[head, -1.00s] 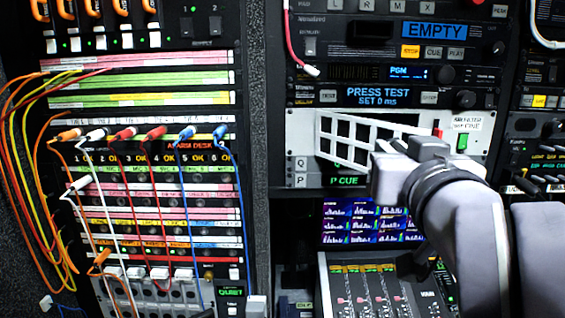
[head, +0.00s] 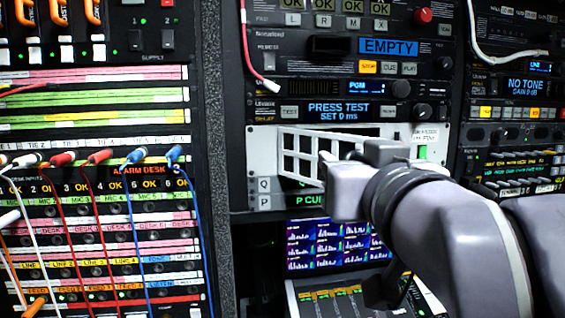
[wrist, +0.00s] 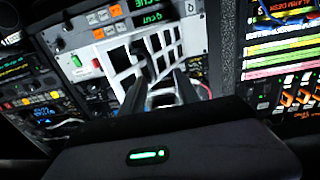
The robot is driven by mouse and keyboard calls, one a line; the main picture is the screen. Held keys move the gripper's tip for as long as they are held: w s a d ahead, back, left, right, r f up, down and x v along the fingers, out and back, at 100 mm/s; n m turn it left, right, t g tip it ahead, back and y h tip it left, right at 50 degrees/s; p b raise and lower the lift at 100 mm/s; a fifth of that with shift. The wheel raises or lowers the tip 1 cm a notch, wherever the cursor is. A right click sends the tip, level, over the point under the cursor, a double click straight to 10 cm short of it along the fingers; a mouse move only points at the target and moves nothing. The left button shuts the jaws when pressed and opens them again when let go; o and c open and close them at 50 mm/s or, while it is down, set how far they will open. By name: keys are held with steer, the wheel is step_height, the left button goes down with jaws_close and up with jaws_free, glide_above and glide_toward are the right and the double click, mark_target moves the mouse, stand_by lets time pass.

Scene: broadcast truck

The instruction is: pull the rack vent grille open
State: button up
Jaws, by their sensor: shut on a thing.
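The rack vent grille (head: 298,155) is a white framed panel with square openings. It stands out at an angle from its white rack panel (head: 264,150), joined at its left side in the head view. My gripper (head: 335,162) is at its free right side, shut on it; the fingertips are partly hidden by my wrist. In the wrist view my dark fingers (wrist: 158,66) reach onto the white grille (wrist: 128,68). The exact contact is hard to make out there.
A patch bay (head: 100,200) with coloured cables fills the left. Below are a screen (head: 335,243) and a fader desk (head: 335,301). A green switch (head: 422,152) sits right of the grille.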

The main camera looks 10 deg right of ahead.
steer(key=shift+o, duration=0.2)
steer(key=shift+w+a, duration=0.15)
steer(key=shift+w, duration=0.2)
steer(key=shift+s, duration=0.15)
steer(key=shift+f, duration=0.2)
steer(key=s+p, duration=0.1)
steer(key=s, duration=1.1)
steer(key=shift+s+a+r, duration=0.1)
